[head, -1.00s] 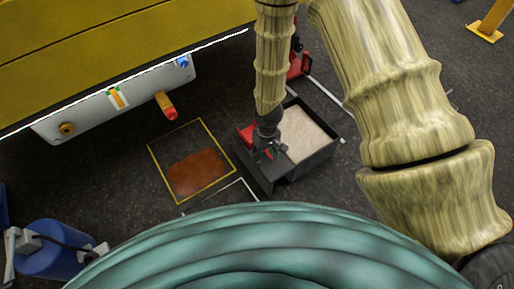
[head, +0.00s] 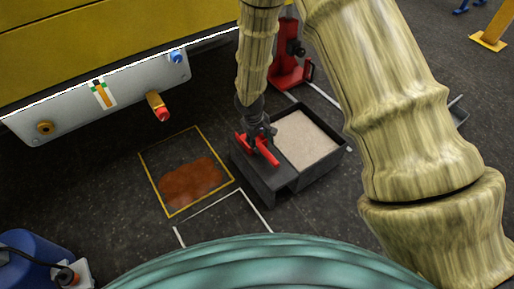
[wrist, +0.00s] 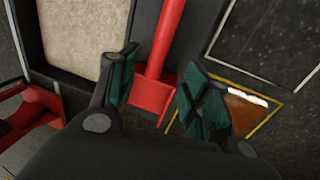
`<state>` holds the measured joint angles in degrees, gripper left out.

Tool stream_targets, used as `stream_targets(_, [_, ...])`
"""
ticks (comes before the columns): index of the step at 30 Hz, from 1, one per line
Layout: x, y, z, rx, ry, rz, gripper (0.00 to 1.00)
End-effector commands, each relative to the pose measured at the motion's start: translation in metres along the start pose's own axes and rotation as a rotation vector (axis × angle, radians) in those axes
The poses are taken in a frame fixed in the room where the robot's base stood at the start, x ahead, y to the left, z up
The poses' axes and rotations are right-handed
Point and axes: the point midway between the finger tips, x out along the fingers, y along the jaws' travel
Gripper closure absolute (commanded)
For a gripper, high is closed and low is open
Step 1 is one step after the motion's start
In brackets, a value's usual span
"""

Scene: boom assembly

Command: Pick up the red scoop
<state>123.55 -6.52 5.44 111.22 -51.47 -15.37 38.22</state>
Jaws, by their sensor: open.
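The red scoop (head: 264,152) lies on the dark ledge at the left side of the sand box (head: 291,183). In the wrist view its red handle (wrist: 166,40) runs down to a wider red part between my fingers. My gripper (head: 262,133) is directly above the scoop in the head view and hides part of it. In the wrist view my gripper (wrist: 160,90) is open, with one green-padded finger on each side of the scoop. I cannot tell whether the pads touch it.
Pale sand (head: 306,138) fills the box. A yellow-outlined square with a brown patch (head: 190,182) lies on the floor to the left. A red stand (head: 289,62) is behind the box. A grey panel (head: 100,98) under a yellow beam is at upper left. A blue object (head: 35,265) is at lower left.

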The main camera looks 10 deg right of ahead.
Motion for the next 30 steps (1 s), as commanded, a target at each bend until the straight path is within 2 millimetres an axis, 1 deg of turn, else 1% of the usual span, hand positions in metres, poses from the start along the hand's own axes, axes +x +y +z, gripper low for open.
stream_targets(1, [0.013,-0.001,0.001,-0.001,-0.001,-0.001,0.52])
stream_targets(3, [0.021,-0.001,0.000,-0.001,-0.001,0.000,0.52])
stream_targets(11, [0.038,0.000,0.000,0.000,0.000,-0.001,0.52])
stream_targets(21, [0.074,0.002,0.001,-0.001,0.001,-0.001,0.52])
stream_targets(25, [0.081,0.003,0.001,0.000,0.001,-0.001,0.52])
stream_targets(30, [0.082,0.003,0.001,-0.001,0.001,0.000,0.52])
